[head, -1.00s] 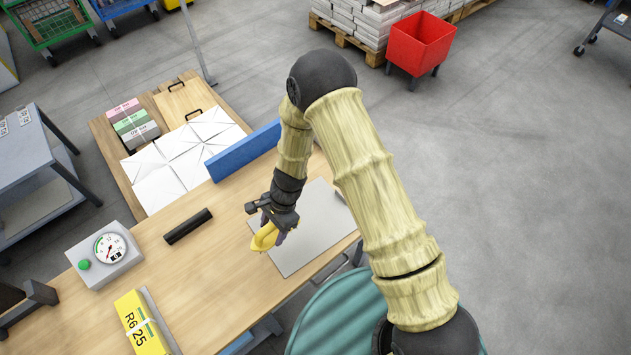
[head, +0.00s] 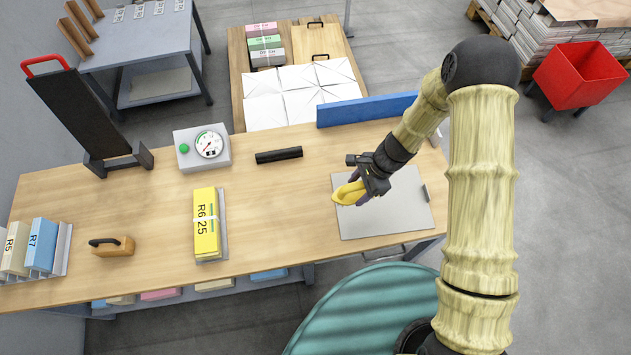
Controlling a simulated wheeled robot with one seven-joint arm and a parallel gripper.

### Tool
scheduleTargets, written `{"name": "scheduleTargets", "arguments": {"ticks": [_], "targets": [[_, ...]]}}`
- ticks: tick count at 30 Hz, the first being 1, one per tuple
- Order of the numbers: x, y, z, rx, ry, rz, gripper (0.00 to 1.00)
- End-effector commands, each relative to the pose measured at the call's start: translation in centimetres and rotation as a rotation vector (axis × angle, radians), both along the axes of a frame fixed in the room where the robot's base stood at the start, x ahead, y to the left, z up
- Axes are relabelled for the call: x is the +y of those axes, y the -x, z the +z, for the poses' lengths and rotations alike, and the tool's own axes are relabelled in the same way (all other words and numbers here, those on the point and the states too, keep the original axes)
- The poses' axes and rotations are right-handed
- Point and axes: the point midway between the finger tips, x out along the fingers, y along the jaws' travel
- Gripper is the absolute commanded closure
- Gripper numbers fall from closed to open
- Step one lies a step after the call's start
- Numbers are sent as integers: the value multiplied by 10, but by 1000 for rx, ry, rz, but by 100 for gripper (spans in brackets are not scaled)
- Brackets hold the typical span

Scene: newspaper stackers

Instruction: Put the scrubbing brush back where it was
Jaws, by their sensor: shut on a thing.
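My gripper (head: 361,192) is shut on a yellow, rounded object, which I take to be the scrubbing brush (head: 348,194). It is over the left part of the grey mat (head: 395,217) on the wooden table (head: 285,215). Its bristles cannot be made out, and the gripper hides part of it. Whether it touches the mat is unclear. A wooden block with a black handle (head: 112,247) rests at the left of the table, far from my gripper.
Upright files (head: 42,246) stand at the far left. A blue board (head: 366,108) edges the back. Bare tabletop lies between bundle and mat.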

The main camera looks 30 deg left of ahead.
Motion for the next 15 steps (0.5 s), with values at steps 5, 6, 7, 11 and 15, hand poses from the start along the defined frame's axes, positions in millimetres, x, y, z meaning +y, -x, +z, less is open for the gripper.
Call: {"name": "scheduleTargets", "arguments": {"ticks": [5,6,7,11,15], "targets": [[-44,-42,3,-5,1,153,67],[-59,-52,4,-5,2,200,67],[-72,-60,4,-3,2,238,67],[-133,-88,7,-1,1,399,67],[-204,-110,11,-1,0,555,67]]}}
